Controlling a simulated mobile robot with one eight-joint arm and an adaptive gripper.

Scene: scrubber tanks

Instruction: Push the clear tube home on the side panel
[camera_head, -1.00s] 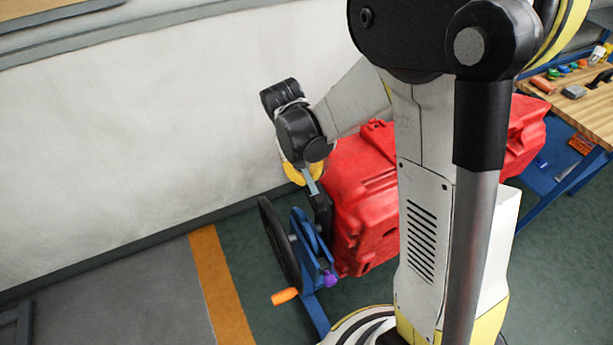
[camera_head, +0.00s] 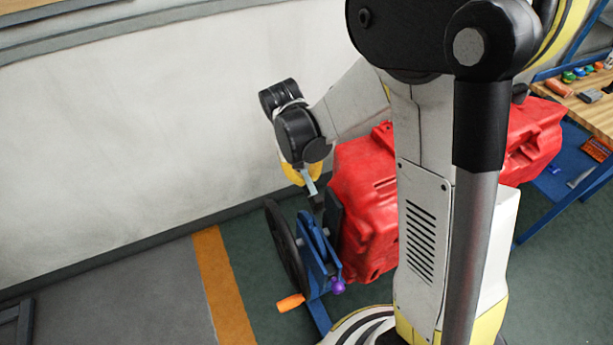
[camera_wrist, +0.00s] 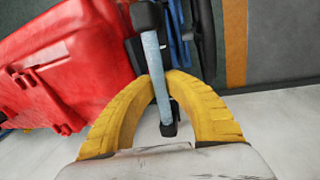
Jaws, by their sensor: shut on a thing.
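My gripper (camera_head: 300,173) has yellow fingers shut on the clear tube (camera_head: 311,187), a pale bluish tube. In the wrist view my gripper (camera_wrist: 163,78) has it between the fingertips, and the tube (camera_wrist: 154,62) shows a black fitting at each end. The near fitting hangs free between the fingers. The far fitting lies in front of a dark side panel (camera_wrist: 134,56) beside the red tank (camera_wrist: 70,60). In the head view the dark panel (camera_head: 334,212) stands just below the tube's lower end. I cannot tell whether the far fitting touches the panel.
A blue frame (camera_head: 318,250) with a black wheel (camera_head: 287,245) and an orange handle (camera_head: 291,303) stands beside the red tank. A pale wall (camera_head: 130,130) is behind. A wooden workbench (camera_head: 597,110) with small items is at the right.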

